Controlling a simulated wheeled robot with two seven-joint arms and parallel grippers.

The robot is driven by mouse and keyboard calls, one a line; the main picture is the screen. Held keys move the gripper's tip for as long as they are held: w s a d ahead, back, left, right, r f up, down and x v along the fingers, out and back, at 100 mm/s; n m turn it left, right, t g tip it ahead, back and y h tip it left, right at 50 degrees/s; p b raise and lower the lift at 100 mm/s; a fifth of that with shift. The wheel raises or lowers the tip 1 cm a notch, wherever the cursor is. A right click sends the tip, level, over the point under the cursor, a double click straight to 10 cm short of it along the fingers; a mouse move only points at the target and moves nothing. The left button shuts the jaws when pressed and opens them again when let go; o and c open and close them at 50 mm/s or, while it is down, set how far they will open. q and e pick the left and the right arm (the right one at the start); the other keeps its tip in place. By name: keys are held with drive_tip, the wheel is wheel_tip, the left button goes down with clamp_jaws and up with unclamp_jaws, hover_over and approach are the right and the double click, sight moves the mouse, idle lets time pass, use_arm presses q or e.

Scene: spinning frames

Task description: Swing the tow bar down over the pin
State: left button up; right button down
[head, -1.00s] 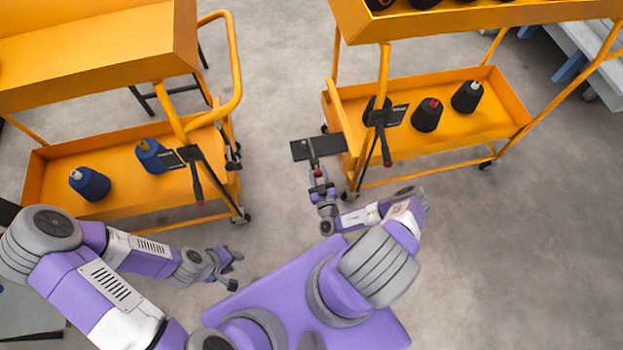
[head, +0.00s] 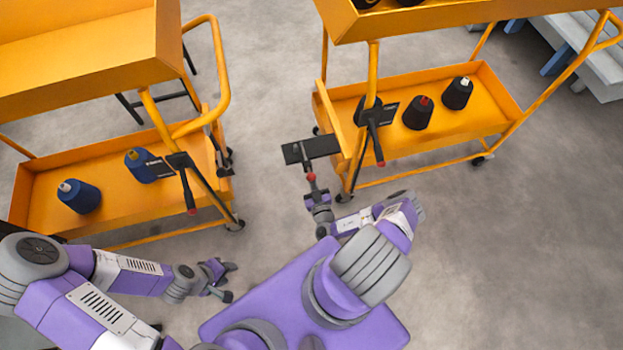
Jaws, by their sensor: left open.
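A dark flat bar with a stem and red end, which looks like the tow bar (head: 322,147), sticks out from the left end of the right orange cart (head: 346,137). My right gripper (head: 313,184) is at the red end of its stem; whether the jaws are closed on it is too small to tell. The left orange cart (head: 120,172) has a small black fitting (head: 226,163) at its right end, across a gap from the bar. I cannot make out a pin there. My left gripper (head: 228,282) is open and empty below the left cart, apart from it.
Black levers with red tips hang on the left cart (head: 188,190) and right cart (head: 375,140). Blue cones (head: 78,198) stand on the left cart's lower tray and black cones (head: 418,114) on the right's. Grey floor (head: 270,100) lies clear between the carts.

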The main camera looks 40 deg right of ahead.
drive_tip(key=shift+w+a+r+t, duration=0.1)
drive_tip(key=shift+w+r+t, duration=0.3)
drive_tip(key=shift+r, duration=0.35)
drive_tip(key=c, duration=1.8)
unclamp_jaws()
drive_tip(key=shift+c, duration=0.2)
drive_tip(key=o, duration=0.9)
drive_tip(key=shift+d, duration=0.25)
drive_tip(key=shift+s, duration=0.15)
drive_tip(key=shift+s+a+f, duration=0.1)
drive_tip(key=shift+s+a, duration=0.1)
drive_tip(key=shift+s, duration=0.1)
drive_tip(key=shift+o, duration=1.3)
drive_tip(key=p+v, duration=0.1)
drive_tip(key=v, duration=0.5)
drive_tip(key=shift+s+a+f+g, duration=0.25)
drive_tip(key=shift+a+f+g, duration=0.1)
drive_tip(key=shift+a, duration=0.1)
drive_tip(key=shift+s+a+f, duration=0.1)
drive_tip(key=shift+s+a, duration=0.1)
drive_tip(key=shift+s, duration=0.15)
